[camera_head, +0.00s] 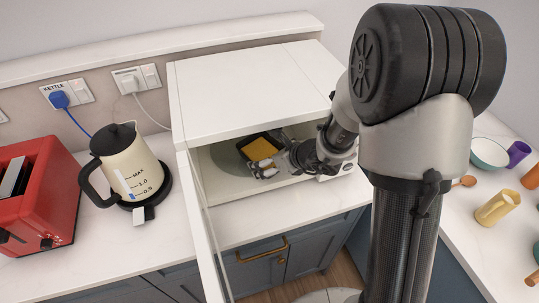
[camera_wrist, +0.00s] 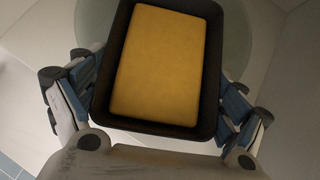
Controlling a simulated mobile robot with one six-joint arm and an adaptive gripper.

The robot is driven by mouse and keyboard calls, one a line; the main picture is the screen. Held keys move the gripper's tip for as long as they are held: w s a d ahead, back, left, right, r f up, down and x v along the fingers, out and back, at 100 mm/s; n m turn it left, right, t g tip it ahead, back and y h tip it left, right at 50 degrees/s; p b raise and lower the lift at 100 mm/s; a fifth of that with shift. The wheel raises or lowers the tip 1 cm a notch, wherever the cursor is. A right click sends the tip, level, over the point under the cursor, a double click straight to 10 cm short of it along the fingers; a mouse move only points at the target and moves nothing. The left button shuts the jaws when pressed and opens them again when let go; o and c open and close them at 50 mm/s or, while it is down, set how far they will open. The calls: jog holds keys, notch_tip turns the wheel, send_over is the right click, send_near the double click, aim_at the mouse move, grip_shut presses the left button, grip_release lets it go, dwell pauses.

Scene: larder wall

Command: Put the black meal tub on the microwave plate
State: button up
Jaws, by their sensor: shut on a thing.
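The black meal tub (camera_head: 247,143), with a flat yellow filling, is inside the open white microwave (camera_head: 245,90). My gripper (camera_head: 268,168) reaches in from the right and is shut on the tub. In the wrist view the tub (camera_wrist: 206,75) sits between the two fingers of my gripper (camera_wrist: 160,98), one at each side. The round microwave plate (camera_head: 226,160) shows as a pale greenish disc beneath and beside the tub; it also shows in the wrist view (camera_wrist: 236,40). I cannot tell whether the tub touches the plate.
The microwave door (camera_head: 207,235) stands open at the left of the opening. A cream kettle (camera_head: 128,165) and a red toaster (camera_head: 38,195) stand on the left counter. A bowl (camera_head: 489,153), cups and a yellow jug (camera_head: 497,208) are on the right counter.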

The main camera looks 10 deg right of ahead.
jog(key=shift+s+d+r, duration=0.25)
jog(key=shift+s+d, duration=0.05)
jog(key=shift+d, duration=0.1)
jog(key=shift+w+a+f, duration=0.1)
jog(key=shift+a+f, duration=0.05)
jog(key=shift+a, duration=0.15)
jog(key=shift+f, duration=0.15)
jog(key=o, duration=1.2)
jog(key=shift+d, duration=0.1)
jog(key=shift+c, duration=0.2)
